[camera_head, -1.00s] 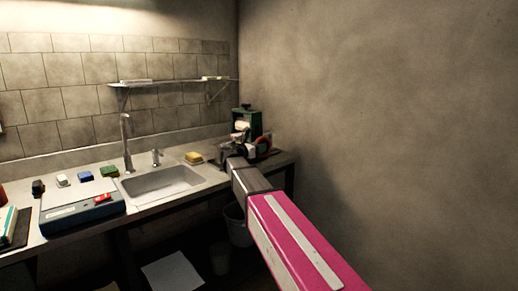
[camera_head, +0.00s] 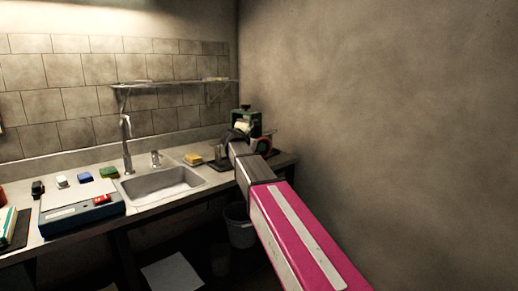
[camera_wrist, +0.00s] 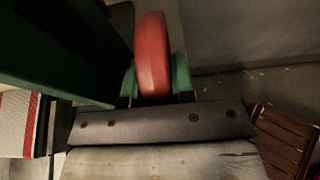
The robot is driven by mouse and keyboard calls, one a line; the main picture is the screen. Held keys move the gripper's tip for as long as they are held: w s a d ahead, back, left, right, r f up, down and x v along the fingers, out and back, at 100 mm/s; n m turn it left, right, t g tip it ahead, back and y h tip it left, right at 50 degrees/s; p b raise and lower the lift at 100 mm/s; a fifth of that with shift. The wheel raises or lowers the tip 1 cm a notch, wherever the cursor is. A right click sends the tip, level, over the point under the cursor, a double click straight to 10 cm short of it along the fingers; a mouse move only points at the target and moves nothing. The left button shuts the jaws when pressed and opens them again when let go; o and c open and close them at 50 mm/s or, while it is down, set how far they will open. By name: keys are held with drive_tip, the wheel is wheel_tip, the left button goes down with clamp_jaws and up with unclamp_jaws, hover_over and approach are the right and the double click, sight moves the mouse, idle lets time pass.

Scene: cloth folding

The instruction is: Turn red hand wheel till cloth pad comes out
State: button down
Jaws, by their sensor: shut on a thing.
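The red hand wheel (camera_head: 264,146) is on the right side of a green machine (camera_head: 247,119) at the far right end of the counter. A pale, cloth-like roll (camera_head: 243,128) shows on the machine's front. In the wrist view the wheel's rim (camera_wrist: 152,50) stands upright between the green-tipped fingers of my gripper (camera_wrist: 154,84), one on each side. My gripper is shut on the rim. The machine's dark green body (camera_wrist: 60,50) fills the upper left there. My arm hides part of the machine's base in the head view.
A sink (camera_head: 163,184) with a tap is left of the machine, with a yellow sponge (camera_head: 193,159) behind it. A blue-grey device (camera_head: 82,212) and small blocks sit further left. A wall (camera_head: 390,120) closes off the right. A bucket (camera_head: 239,226) stands below the counter.

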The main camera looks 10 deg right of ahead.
idle(0.3)
drive_tip(key=c, duration=1.2)
unclamp_jaws()
drive_tip(key=shift+c, duration=0.2)
drive_tip(key=v, duration=1)
drive_tip(key=shift+s+a+r, duration=0.2)
drive_tip(key=shift+a, duration=0.05)
